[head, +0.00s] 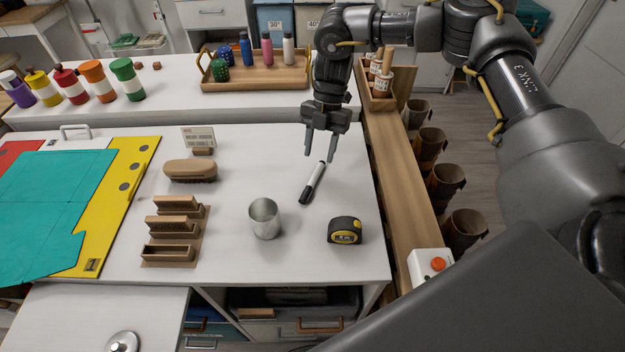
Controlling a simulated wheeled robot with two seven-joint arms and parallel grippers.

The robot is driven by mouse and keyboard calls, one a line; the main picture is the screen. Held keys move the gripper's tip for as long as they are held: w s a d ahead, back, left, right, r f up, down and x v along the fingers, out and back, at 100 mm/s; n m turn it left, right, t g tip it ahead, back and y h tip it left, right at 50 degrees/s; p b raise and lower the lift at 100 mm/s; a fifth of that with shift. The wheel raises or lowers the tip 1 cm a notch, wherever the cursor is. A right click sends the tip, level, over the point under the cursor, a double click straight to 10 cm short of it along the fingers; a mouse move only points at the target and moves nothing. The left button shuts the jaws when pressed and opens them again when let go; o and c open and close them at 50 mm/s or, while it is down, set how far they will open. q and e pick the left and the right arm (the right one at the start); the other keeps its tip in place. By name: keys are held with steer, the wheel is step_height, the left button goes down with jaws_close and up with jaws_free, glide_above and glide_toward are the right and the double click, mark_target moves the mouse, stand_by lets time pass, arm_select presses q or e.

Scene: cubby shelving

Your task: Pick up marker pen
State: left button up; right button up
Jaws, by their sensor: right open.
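The marker pen (313,183) lies on the white table top, white-bodied with dark ends, slanting from lower left to upper right. My right gripper (320,154) hangs above the table just behind the pen, fingers pointing down. Its two fingers are apart with nothing between them. The pen's upper end is close below the fingertips; I cannot tell the exact height gap. My left gripper is not in view.
A metal cup (264,218) stands left of the pen and a tape measure (345,230) lies to its lower right. A brush (190,171) and wooden holder (172,227) are farther left. A wooden tray (222,83) with bottles stands on the raised shelf behind.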

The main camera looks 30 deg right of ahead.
mark_target(317, 172)
steer(key=p+x, duration=0.1)
steer(key=x, duration=0.4)
steer(key=shift+s, duration=0.1)
steer(key=shift+c, duration=0.3)
jaws_close()
